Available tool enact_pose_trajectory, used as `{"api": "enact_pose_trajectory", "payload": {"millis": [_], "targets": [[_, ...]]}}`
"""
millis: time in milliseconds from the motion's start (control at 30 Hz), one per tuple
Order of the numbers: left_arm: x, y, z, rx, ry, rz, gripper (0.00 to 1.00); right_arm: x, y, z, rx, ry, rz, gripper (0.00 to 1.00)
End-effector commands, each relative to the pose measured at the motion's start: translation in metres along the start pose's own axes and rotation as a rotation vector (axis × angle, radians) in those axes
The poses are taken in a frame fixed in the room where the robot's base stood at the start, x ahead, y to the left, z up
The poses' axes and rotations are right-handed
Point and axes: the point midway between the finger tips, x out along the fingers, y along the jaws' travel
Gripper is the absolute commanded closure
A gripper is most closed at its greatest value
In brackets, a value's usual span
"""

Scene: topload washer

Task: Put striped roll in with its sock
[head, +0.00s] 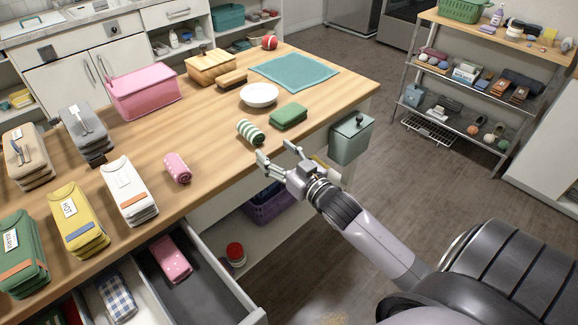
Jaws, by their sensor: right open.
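A green-and-white striped roll (249,132) lies on the wooden table near its front edge. My right gripper (275,153) is open and empty, just in front of the striped roll, with its fingers toward the table edge. I cannot tell whether a finger touches the roll. A pink dotted roll (177,167) lies further left on the table. An open drawer (205,292) below the table front has compartments: a pink dotted folded piece (171,259) and a blue checked piece (117,298) lie in separate ones. No striped sock is clearly visible. My left gripper is out of view.
A folded green cloth (288,116) and a white bowl (259,95) stand behind the roll. Several labelled folded stacks (128,190) line the left. A grey-green bin (351,138) hangs at the table's right end. The tabletop between the two rolls is clear.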

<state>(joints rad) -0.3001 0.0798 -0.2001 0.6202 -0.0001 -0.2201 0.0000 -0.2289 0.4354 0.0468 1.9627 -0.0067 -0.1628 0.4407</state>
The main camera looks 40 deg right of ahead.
Motion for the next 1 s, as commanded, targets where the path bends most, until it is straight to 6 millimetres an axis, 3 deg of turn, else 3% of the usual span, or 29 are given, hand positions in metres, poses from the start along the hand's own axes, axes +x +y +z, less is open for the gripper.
{"api": "enact_pose_trajectory", "payload": {"millis": [100,300,667,767,833,867,1000], "targets": [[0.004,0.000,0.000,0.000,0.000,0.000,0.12,-0.022,0.000,0.002,0.000,-0.002,0.000,0.40],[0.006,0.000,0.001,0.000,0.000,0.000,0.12,-0.043,0.000,0.001,0.001,0.001,0.000,0.40],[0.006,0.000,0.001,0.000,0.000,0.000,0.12,-0.048,0.001,0.005,0.001,-0.008,0.004,0.40],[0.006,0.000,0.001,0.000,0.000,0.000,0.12,-0.047,0.007,0.038,0.004,-0.068,0.024,0.40],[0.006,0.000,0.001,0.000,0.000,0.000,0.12,-0.049,0.014,0.084,0.004,-0.151,0.049,0.40],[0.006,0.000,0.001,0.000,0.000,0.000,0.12,-0.052,0.016,0.109,0.004,-0.196,0.061,0.40],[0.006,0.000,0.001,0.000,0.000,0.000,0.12,-0.085,0.017,0.244,-0.004,-0.456,0.101,0.40]]}}
